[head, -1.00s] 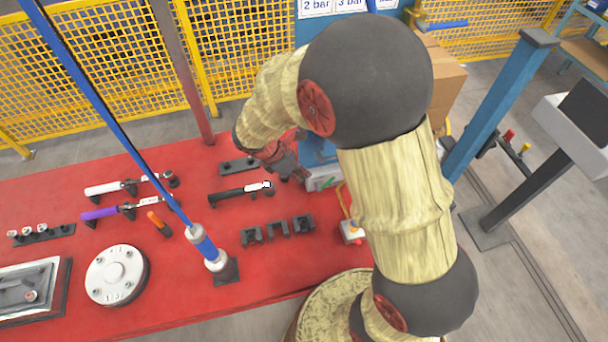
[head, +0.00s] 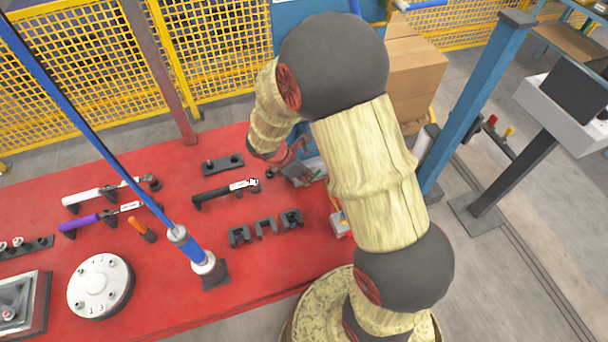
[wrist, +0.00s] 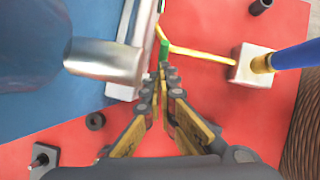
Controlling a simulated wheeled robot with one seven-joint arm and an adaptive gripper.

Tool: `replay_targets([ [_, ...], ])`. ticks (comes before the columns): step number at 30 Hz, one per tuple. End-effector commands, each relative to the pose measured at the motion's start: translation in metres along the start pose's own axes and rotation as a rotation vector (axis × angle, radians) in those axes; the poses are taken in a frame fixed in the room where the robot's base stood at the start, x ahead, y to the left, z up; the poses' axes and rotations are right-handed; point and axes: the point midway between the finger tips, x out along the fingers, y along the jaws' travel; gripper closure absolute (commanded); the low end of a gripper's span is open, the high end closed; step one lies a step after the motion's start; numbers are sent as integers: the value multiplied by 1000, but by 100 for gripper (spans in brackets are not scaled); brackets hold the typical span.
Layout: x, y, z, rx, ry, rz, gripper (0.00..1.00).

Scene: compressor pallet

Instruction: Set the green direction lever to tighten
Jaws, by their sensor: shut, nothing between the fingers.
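The green direction lever (wrist: 164,50) is a small green piece beside a grey-white block (wrist: 128,45) in the wrist view. My gripper (wrist: 167,74) is shut and empty, with its fingertips close to the lever's near end. I cannot tell whether they touch it. In the head view my gripper (head: 297,172) is low over the right part of the red table, beside the grey block. The lever cannot be made out clearly there.
A blue post (head: 192,246), black holders (head: 265,228) and several wrenches (head: 225,190) stand or lie on the red table (head: 160,280). A blue surface (wrist: 40,110) lies left of the fingers.

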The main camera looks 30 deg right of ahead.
Motion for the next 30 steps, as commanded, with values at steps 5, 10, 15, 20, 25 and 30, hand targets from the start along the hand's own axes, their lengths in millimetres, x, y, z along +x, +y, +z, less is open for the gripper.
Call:
replay_targets([
  [5,0,-1,2,0,0,-1,100],
  [10,3,-3,13,1,0,-2,100],
  [15,12,-6,21,1,0,0,100],
  [20,14,-6,20,0,0,0,100],
  [25,12,-6,20,0,0,0,100],
  [30,-1,-4,20,0,-1,0,100],
])
